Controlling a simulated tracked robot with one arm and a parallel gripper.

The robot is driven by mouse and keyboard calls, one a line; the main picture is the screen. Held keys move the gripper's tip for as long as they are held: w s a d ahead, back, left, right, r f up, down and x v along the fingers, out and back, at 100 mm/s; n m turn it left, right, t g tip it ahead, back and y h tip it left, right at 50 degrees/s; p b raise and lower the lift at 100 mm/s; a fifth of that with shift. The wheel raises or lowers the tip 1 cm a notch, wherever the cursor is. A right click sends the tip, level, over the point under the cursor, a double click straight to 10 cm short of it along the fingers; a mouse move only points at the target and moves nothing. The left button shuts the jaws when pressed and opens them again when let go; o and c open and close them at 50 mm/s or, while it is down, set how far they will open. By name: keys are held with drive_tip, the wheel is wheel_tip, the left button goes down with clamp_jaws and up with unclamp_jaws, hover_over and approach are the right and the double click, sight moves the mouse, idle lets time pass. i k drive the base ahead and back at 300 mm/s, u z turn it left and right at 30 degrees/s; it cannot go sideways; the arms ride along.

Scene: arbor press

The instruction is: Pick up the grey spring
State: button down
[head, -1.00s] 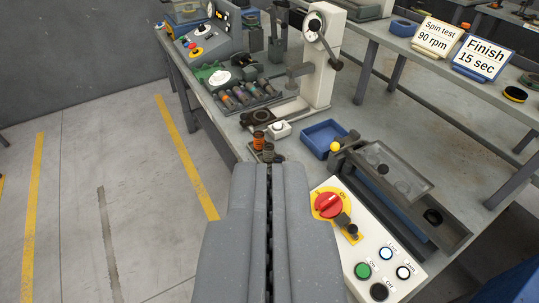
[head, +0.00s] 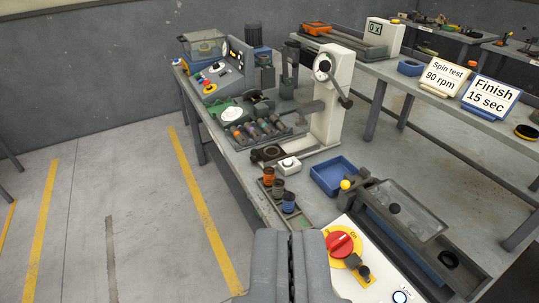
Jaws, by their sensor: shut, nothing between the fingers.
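The grey spring (head: 278,190) stands upright in a dark narrow rack near the left edge of the bench. It is between an orange spring (head: 269,175) behind it and a blue spring (head: 289,203) in front of it. My gripper (head: 290,236) is at the bottom of the view, shut and empty. In the picture its tips lie below the blue spring, apart from the springs.
A white push-button block (head: 288,165) and a blue tray (head: 337,177) are near the springs. The white arbor press (head: 334,105) stands behind. A control panel with a red knob (head: 339,245) is at the right of my gripper. Open floor (head: 140,235) lies to the left.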

sight(276, 191)
drive_tip(key=u, duration=0.5)
drive_tip(key=k, duration=1.3)
drive_tip(key=u, duration=0.65)
drive_tip(key=i, duration=2.25)
drive_tip(key=z, duration=1.2)
drive_tip(key=i, duration=0.85)
drive_tip(key=z, duration=0.65)
drive_tip(key=k, duration=0.75)
drive_tip(key=z, duration=0.25)
drive_tip(key=i, duration=0.2)
drive_tip(key=u, duration=0.1)
